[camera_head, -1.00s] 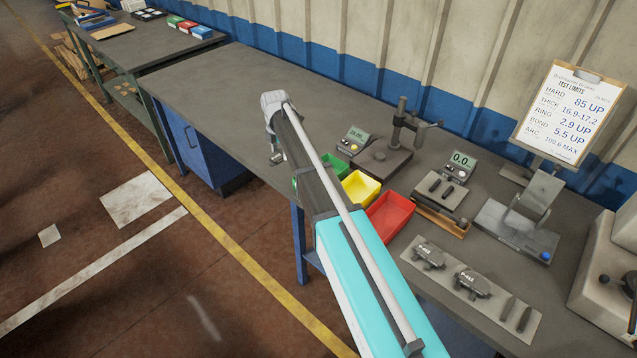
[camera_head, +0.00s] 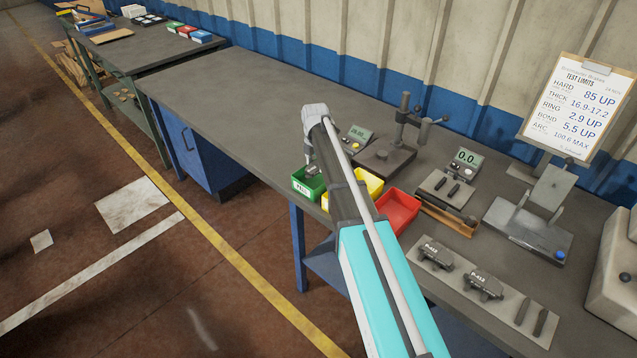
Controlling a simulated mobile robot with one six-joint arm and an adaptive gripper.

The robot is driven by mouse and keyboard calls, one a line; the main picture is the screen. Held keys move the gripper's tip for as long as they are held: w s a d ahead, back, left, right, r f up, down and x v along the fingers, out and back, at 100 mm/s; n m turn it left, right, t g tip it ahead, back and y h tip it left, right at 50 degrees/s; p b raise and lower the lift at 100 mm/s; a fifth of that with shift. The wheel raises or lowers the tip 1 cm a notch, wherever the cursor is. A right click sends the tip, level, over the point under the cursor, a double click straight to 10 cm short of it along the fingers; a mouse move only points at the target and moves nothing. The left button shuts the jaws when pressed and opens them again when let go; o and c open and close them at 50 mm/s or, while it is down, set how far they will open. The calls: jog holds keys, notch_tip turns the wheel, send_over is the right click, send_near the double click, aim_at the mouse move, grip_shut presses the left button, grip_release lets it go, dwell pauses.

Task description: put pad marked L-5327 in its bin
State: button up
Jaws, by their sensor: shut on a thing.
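My gripper (camera_head: 313,171) is at the end of my arm, just above the green bin (camera_head: 304,192). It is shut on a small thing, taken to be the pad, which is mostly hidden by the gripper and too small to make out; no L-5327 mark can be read. The green bin has a white label on its front, too small to read surely. The yellow bin (camera_head: 373,184) stands right of it, partly behind my arm. The red bin (camera_head: 400,212) is farther right and looks empty.
Gauges with displays (camera_head: 466,160) and a press stand (camera_head: 402,140) stand behind the bins. A pale mat (camera_head: 505,308) with several parts lies front right. A clipboard of test limits (camera_head: 574,110) stands at the right. The bench left of the bins (camera_head: 230,95) is clear.

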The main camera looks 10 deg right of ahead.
aim_at(322, 182)
jog(key=shift+d+f+b, duration=0.45)
jog(key=shift+d+f, duration=0.2)
jog(key=shift+f, duration=0.15)
jog(key=shift+s, duration=0.1)
jog(key=shift+d+f+b, duration=0.4)
jog(key=shift+f+b, duration=1.6)
jog(key=shift+b, duration=0.05)
jog(key=shift+f, duration=0.1)
jog(key=o, duration=1)
jog(key=shift+o, duration=0.2)
